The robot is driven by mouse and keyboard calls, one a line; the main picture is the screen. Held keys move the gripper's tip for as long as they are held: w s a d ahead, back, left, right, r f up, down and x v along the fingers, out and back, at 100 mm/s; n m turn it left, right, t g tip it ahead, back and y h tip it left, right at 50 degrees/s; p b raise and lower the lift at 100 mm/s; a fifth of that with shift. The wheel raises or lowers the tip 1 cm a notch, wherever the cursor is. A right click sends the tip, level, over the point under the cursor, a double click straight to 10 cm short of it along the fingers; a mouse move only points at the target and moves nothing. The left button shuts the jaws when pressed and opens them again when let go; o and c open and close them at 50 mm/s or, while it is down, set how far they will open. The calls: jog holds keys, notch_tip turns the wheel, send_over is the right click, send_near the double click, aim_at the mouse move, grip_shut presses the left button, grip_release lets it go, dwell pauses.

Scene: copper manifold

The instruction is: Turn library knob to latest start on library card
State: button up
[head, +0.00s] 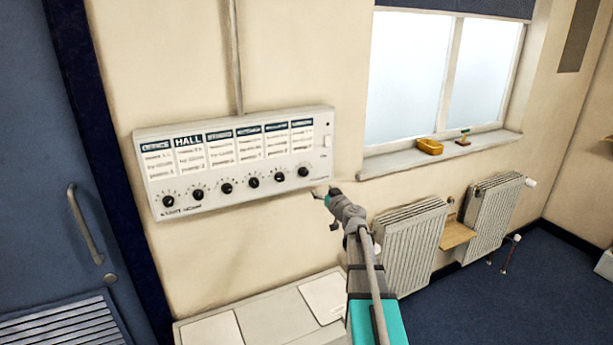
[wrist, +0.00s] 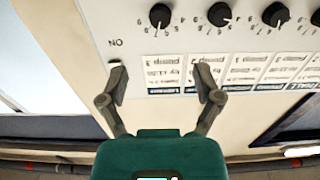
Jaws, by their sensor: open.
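The white control panel (head: 237,125) on the wall has a row of cards above a row of black dial knobs. The rightmost card (head: 301,137) seems to be the library card, but its heading and lines are too small to read surely. The knob below it (head: 303,172) also shows in the wrist view (wrist: 160,15), where the panel appears upside down. Its setting is unclear. My gripper (head: 324,192) is below and right of that knob in the head view. In the wrist view my gripper (wrist: 162,78) has its fingers apart, with nothing between them.
Other knobs sit close along the row, such as the neighbouring one (head: 279,176). A small switch (head: 326,142) is at the panel's right end. A white cabinet (head: 262,318) stands below. A window sill (head: 440,152) and radiators (head: 412,245) are to the right; a blue door (head: 50,150) is left.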

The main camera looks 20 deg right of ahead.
aim_at(305, 174)
jog(key=w, duration=1.3)
jog(key=shift+a, duration=0.25)
jog(key=c, duration=1.1)
jog(key=shift+d, duration=0.2)
jog(key=shift+c, duration=0.2)
jog(key=shift+a, duration=0.15)
